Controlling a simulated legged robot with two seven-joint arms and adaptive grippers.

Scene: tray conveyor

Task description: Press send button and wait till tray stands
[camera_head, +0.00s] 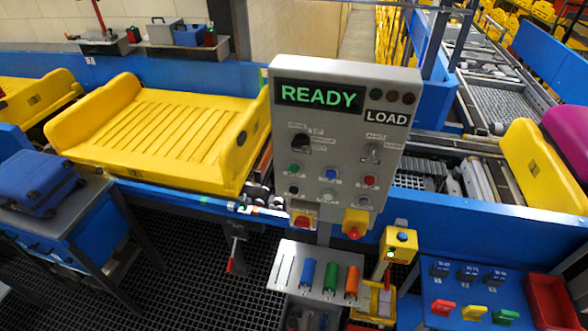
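A grey control panel (380,83) stands in the middle, with a green READY display (319,96) and a LOAD label (387,118). Its face carries a green button (294,168), a blue button (331,174), a red button (370,181), a black knob (300,143) and smaller controls. The small labels are too blurred to read, so I cannot tell which is the send button. A yellow tray (95,127) lies empty on the conveyor left of the panel, its right end close to the panel. Neither of my grippers is in view.
Another yellow tray (30,98) is at far left; one at right (545,165) has a magenta item (570,135). A blue suitcase (42,182) rests on a left-hand stand. A yellow button box (398,243), tool rack (286,264) and red bin (552,300) stand in front.

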